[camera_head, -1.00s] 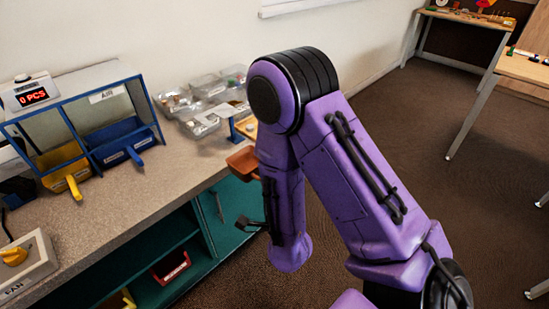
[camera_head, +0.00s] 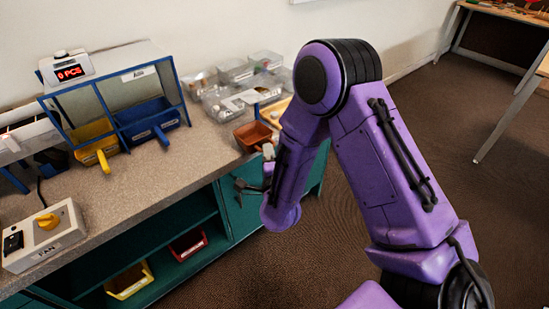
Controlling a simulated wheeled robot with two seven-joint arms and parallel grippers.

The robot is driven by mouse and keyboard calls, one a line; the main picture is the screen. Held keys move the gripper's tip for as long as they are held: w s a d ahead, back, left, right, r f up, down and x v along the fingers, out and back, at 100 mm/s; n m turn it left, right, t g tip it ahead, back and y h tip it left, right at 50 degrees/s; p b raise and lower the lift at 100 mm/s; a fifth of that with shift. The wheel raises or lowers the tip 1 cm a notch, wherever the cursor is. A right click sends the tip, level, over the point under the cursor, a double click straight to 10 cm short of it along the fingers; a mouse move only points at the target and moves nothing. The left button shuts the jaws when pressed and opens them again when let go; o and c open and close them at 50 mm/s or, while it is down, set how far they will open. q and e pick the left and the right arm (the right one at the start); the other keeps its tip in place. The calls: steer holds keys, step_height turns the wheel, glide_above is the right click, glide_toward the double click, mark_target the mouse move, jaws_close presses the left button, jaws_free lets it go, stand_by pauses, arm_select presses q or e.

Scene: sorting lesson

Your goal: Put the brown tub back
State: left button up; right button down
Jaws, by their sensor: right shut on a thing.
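The brown tub (camera_head: 253,136) is at the right end of the counter, close to its front edge and just left of my purple right forearm. My right gripper (camera_head: 268,152) is mostly hidden behind that forearm; a small pale part shows against the tub's near side, and it is shut on the tub. I cannot tell whether the tub touches the counter. The blue-framed shelf unit (camera_head: 185,88) holds a yellow tub (camera_head: 92,140) and a blue tub (camera_head: 150,122) in its bays. My left gripper is not in view.
Clear trays (camera_head: 235,72) of small parts stand at the back, behind the brown tub. A fan switch box (camera_head: 45,237) is at the front left. A red bin (camera_head: 188,244) and a yellow bin (camera_head: 130,281) sit on the cabinet's lower shelf. The middle counter (camera_head: 185,165) is bare.

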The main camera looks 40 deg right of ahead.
mark_target(254, 148)
steer(key=shift+w+a+f+b, duration=0.15)
steer(key=shift+w+b, duration=0.1)
steer(key=shift+w, duration=1.65)
steer(key=shift+w+a+r+b, duration=0.15)
steer(key=shift+w+b, duration=0.1)
steer(key=shift+w, duration=1.6)
steer(key=shift+f, duration=0.1)
steer(key=shift+f+b, duration=0.3)
steer(key=shift+f, duration=0.1)
steer(key=c, duration=1.1)
jaws_free()
